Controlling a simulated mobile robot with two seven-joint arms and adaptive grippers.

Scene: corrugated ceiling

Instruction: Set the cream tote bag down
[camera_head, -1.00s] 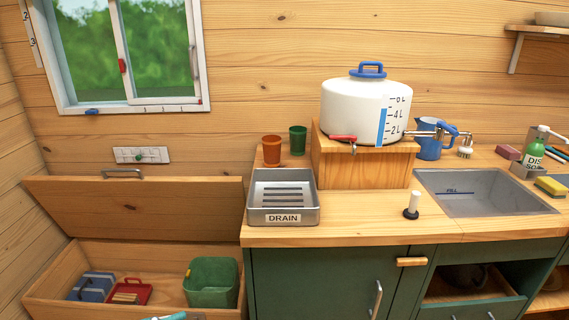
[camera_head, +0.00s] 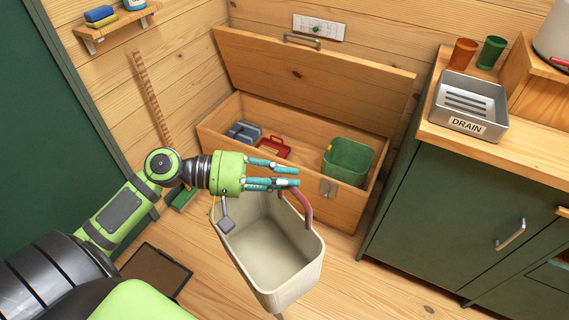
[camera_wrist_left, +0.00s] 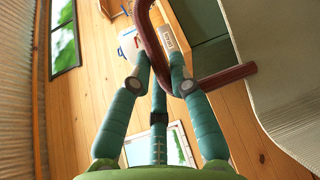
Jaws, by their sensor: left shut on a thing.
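The cream tote bag (camera_head: 312,262) is an open-topped, box-like bag with a reddish-brown handle (camera_head: 304,205). It hangs tilted under my left gripper (camera_head: 285,175), in front of the open wooden chest. The gripper's teal fingers are shut on the handle. In the left wrist view, the left gripper (camera_wrist_left: 158,82) has the handle (camera_wrist_left: 152,35) between its fingertips, and the pale side of the tote bag (camera_wrist_left: 285,70) fills the right. The inside of the bag looks empty. The head view does not clearly show how high its bottom is above the floor. My right gripper is out of view.
The open wooden chest (camera_head: 345,212) holds a green bin (camera_head: 348,162), a red item (camera_head: 273,147) and a blue item (camera_head: 243,132). A dark mat (camera_head: 155,272) lies on the floor at left. Green cabinets (camera_head: 450,200) stand at right. Floor shows right of the bag.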

